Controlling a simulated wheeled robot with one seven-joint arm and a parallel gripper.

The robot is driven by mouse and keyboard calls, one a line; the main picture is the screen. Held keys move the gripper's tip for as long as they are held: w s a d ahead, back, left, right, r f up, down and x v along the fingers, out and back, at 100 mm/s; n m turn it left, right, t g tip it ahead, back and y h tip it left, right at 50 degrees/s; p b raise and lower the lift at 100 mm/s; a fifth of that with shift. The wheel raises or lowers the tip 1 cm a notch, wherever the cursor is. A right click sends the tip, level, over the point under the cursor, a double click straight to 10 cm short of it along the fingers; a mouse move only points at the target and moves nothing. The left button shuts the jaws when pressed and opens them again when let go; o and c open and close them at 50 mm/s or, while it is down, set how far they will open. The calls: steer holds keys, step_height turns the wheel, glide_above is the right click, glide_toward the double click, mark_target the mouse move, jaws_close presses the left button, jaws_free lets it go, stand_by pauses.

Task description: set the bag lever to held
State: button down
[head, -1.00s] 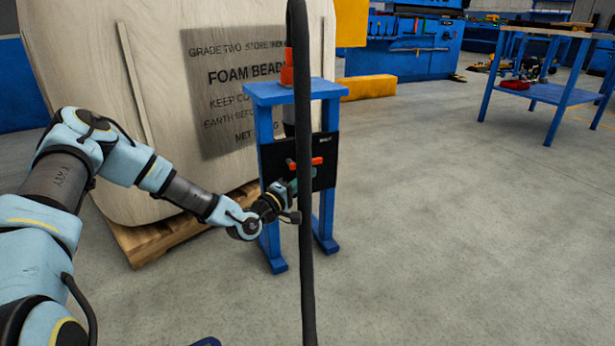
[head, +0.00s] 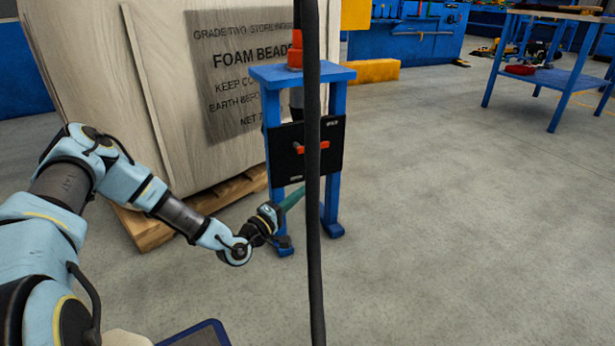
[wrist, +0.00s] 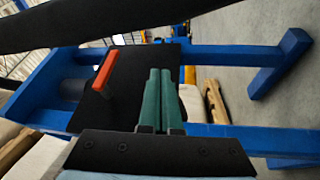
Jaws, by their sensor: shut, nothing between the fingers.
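The bag lever is a red-orange handle (head: 312,150) on a black panel (head: 328,170) set in a blue stand. In the head view it lies nearly level, its right end slightly lower; a dark hose crosses in front of it. In the wrist view, turned sideways, the lever (wrist: 105,70) stands out from the panel (wrist: 128,92). My gripper (head: 294,198) is below the panel's lower edge in the head view, apart from the lever. Its teal fingers (wrist: 158,100) are together with nothing between them. The panel's small label is too small to read.
A dark hose (head: 314,240) hangs in front of the blue stand (head: 338,110). A large foam bead bag (head: 150,60) on a wooden pallet (head: 150,232) stands behind and to the left. A blue table (head: 565,80) is far right. The floor on the right is clear.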

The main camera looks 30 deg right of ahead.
steer(key=shift+s+a+f, duration=0.3)
steer(key=shift+a+f, duration=0.2)
steer(key=shift+a, duration=0.3)
steer(key=shift+w+r, duration=0.1)
steer(key=w+a+r+m+g+y+p, duration=0.1)
steer(key=w+a+r+m+y+p, duration=0.25)
steer(key=a+y, duration=0.4)
steer(key=w+a+r+m+y+p, duration=0.25)
steer(key=w+a+y, duration=0.2)
steer(key=a, duration=0.65)
steer(key=s+a+r+n+y+p, duration=0.1)
steer(key=s+a+r+y+p, duration=0.15)
steer(key=a+r, duration=0.55)
steer(key=s+a+r+n+y+p, duration=0.1)
steer(key=s+a+r+y, duration=0.1)
steer(key=a+r+y, duration=0.5)
steer(key=s+a+r+n+g+h+p, duration=0.1)
steer(key=s+a+r+g+h+p, duration=0.25)
steer(key=s+a+r, duration=0.55)
step_height(320, 180, up, 37)
steer(key=y+p, duration=0.1)
steer(key=p, duration=3.6)
steer(key=shift+s+d+t, duration=0.4)
steer(key=shift+d+t, duration=0.05)
